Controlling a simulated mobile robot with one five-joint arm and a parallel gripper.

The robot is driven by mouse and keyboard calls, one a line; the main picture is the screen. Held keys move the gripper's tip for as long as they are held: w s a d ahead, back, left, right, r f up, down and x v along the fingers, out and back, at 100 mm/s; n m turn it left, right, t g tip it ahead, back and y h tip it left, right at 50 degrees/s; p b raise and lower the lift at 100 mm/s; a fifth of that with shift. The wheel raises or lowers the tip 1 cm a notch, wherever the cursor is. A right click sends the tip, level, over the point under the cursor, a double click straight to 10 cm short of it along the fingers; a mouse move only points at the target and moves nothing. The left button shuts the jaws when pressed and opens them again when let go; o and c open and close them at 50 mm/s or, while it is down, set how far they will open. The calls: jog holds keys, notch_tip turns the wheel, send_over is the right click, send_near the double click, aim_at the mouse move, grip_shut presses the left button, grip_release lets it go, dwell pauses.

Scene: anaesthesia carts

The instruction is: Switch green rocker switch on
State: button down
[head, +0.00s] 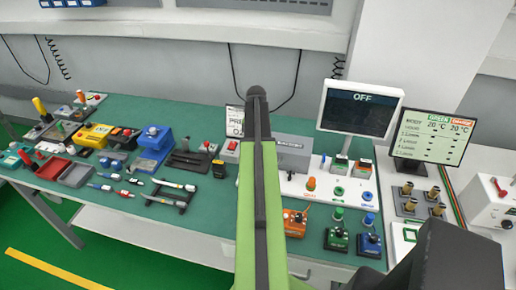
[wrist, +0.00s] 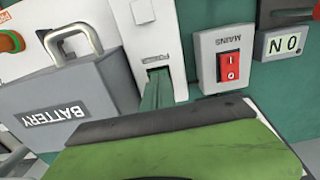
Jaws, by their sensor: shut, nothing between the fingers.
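Two small rocker-type blocks stand on the white panel below the monitor in the head view; the left one (head: 340,163) looks green on its face, the right one (head: 362,168) shows green and red. They are too small to tell their positions. A red rocker switch (wrist: 229,66) labelled MAINS is large in the wrist view, in a grey housing; it also shows in the head view (head: 232,147). My gripper (head: 256,93) is shut and empty, left of the monitor and apart from the green-faced block. My green and dark part fills the bottom of the wrist view.
A monitor (head: 360,108) reads OFF. Coloured knobs and boxes crowd the front right; trays (head: 75,175) and tools lie left.

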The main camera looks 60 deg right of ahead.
jog(key=shift+f, duration=0.15)
notch_tip(320, 180, up, 7)
jog(key=p, duration=0.7)
dwell(0.4)
